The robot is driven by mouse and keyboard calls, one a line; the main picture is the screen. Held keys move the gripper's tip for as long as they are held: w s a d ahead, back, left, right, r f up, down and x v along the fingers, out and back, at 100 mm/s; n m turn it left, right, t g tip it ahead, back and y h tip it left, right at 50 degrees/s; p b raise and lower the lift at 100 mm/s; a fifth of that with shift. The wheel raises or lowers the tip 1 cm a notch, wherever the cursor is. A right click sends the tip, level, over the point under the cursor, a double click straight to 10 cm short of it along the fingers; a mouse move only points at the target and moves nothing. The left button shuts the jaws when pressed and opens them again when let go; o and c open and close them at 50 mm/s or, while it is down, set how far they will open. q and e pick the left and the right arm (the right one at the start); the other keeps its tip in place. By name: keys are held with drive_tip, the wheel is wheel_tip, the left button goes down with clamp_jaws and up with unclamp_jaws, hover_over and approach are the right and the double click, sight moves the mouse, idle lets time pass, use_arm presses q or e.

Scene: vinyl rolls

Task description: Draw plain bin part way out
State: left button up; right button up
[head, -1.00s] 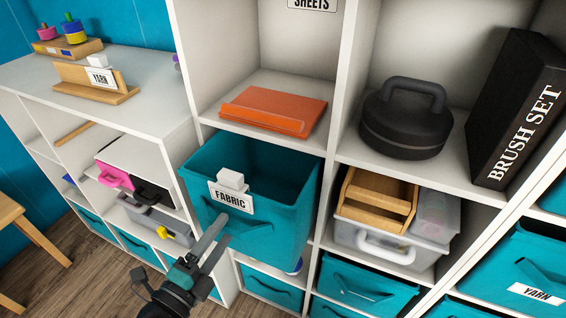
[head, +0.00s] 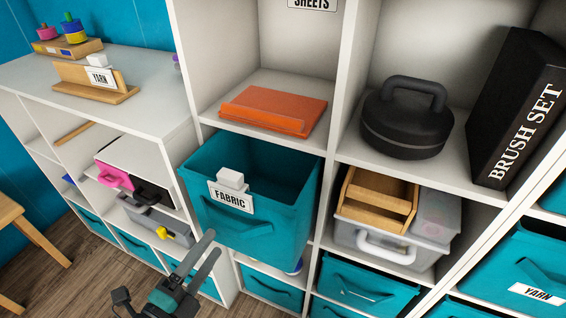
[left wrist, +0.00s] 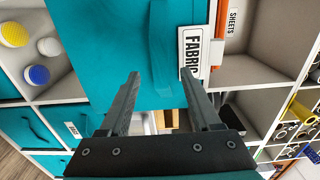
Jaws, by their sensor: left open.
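A teal fabric bin (head: 285,218) sticks part way out of its cubby in the head view. It has a white FABRIC label (head: 231,199) clipped at its front rim and a strap handle (head: 248,230) on its front. Its inside looks empty where I can see. My left gripper (head: 211,243) is open and empty, below and in front of the bin's face, apart from the handle. In the left wrist view the bin's teal face (left wrist: 110,45) and handle (left wrist: 163,50) lie beyond the open fingers (left wrist: 160,75). My right gripper does not show.
Other teal bins (head: 365,285) sit in the lower cubbies, one with a YARN label (head: 537,293). A grey clear box (head: 378,243) with a wooden tray is to the right. An orange folder (head: 275,110) lies above. Wood floor (head: 95,270) is open at lower left.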

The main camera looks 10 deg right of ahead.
use_arm(q)
drive_tip(key=shift+v, duration=1.75)
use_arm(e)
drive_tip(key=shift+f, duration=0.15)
use_arm(q)
drive_tip(key=s+a+f+n+g+y+p, duration=0.1)
drive_tip(key=a+f+n+y, duration=0.3)
drive_tip(key=f, duration=0.4)
drive_tip(key=s+a+f+n+g+y, duration=0.1)
drive_tip(key=a+f+n+g+y, duration=0.15)
drive_tip(key=f+n, duration=0.4)
drive_tip(key=s+a+f+n+g+y+p, duration=0.1)
drive_tip(key=a+f+n+y, duration=0.3)
drive_tip(key=f, duration=0.6)
drive_tip(key=s+a+f+n+g, duration=0.2)
drive_tip(key=s+f+n+g, duration=0.2)
drive_tip(key=s+f, duration=0.3)
drive_tip(key=s+a+f+n+g, duration=0.2)
drive_tip(key=s+f+n+g, duration=0.2)
drive_tip(key=s+f, duration=0.4)
drive_tip(key=s+p, duration=0.1)
drive_tip(key=s, duration=0.5)
drive_tip(key=shift+y, duration=0.35)
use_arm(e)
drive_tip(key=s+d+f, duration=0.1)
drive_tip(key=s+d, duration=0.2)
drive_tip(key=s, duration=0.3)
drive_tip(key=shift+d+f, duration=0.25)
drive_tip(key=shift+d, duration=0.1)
